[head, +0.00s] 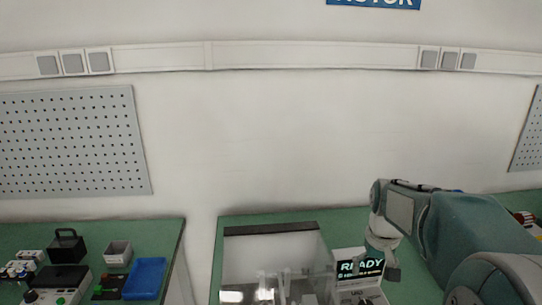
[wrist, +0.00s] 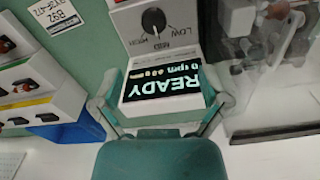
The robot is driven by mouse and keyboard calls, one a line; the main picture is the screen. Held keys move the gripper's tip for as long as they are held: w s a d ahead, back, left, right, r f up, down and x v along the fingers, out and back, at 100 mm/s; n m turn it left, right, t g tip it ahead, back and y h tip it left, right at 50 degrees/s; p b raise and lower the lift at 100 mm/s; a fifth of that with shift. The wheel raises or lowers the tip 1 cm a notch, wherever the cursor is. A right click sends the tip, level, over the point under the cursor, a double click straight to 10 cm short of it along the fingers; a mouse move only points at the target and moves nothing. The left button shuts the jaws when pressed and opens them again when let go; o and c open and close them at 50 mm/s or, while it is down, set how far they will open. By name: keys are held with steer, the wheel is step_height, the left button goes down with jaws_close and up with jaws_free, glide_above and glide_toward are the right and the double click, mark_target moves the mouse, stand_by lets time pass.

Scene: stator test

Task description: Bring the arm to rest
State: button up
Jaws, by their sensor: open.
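My arm (head: 462,235) reaches in from the right in the head view, bent, with its wrist over the right part of the green bench. My gripper (head: 382,266) hangs downward in front of the white tester with a lit READY display (head: 347,267). In the wrist view my gripper (wrist: 163,103) is open, its two fingers spread to either side of the READY screen (wrist: 165,88).
A clear-walled enclosure with a dark top edge (head: 270,229) stands left of the tester. A second bench at left holds a blue bin (head: 145,279), a grey bin (head: 118,253) and a black box (head: 67,246). A gap separates the benches.

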steer(key=s+a+r+n+t, duration=0.1)
steer(key=s+a+r+t, duration=0.1)
steer(key=s+a, duration=0.3)
steer(key=s+a+r+t, duration=0.2)
steer(key=s+a, duration=0.4)
steer(key=s, duration=0.7)
steer(key=shift+s+r+n+t, duration=0.2)
steer(key=shift+r+n+t, duration=0.2)
steer(key=shift+t, duration=0.2)
